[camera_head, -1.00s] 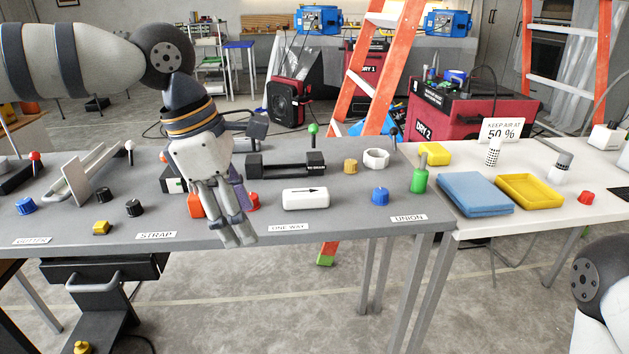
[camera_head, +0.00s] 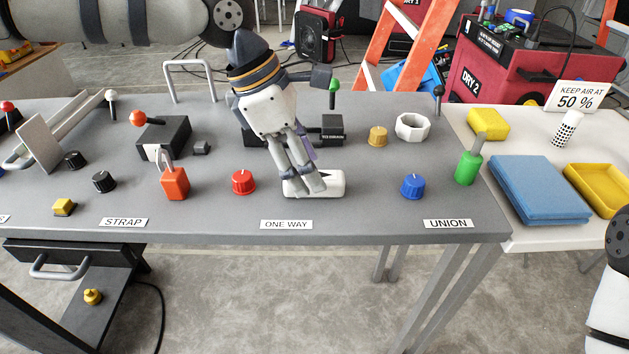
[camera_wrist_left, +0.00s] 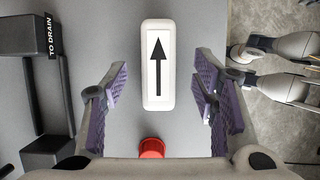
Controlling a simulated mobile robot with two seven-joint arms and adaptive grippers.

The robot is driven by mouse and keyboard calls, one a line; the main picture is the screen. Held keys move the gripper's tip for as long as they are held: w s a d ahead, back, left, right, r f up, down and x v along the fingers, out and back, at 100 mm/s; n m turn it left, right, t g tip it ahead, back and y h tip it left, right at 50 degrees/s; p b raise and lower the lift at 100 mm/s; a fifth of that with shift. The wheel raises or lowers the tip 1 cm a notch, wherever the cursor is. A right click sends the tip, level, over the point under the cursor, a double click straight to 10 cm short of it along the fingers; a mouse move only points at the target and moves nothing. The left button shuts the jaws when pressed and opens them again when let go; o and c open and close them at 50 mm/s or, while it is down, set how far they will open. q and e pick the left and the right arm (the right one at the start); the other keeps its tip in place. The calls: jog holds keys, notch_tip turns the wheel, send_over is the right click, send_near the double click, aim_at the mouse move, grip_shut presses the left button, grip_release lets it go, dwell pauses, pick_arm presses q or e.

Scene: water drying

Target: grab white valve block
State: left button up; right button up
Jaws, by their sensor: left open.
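The white valve block (camera_head: 334,184) lies flat on the grey table behind the ONE WAY label. Its left and middle parts are partly hidden by my left gripper (camera_head: 306,187) in the head view. In the left wrist view the valve block (camera_wrist_left: 158,65) shows whole, with a black arrow along its top. My open left gripper (camera_wrist_left: 163,85) has its purple-padded fingers on either side of the block's lower half, with gaps on both sides. Nothing is held. My right gripper is not clearly in view; only part of that arm shows at the right edge of the head view.
A red knob (camera_head: 243,182) is left of the block and a blue knob (camera_head: 412,186) right of it. A red padlock (camera_head: 174,183) stands farther left. A black TO DRAIN part (camera_wrist_left: 40,75) is beside the gripper.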

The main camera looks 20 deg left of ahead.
pick_arm(q)
jog(key=shift+x, duration=0.8)
jog(key=shift+f, duration=0.2)
jog(key=c, duration=1.3)
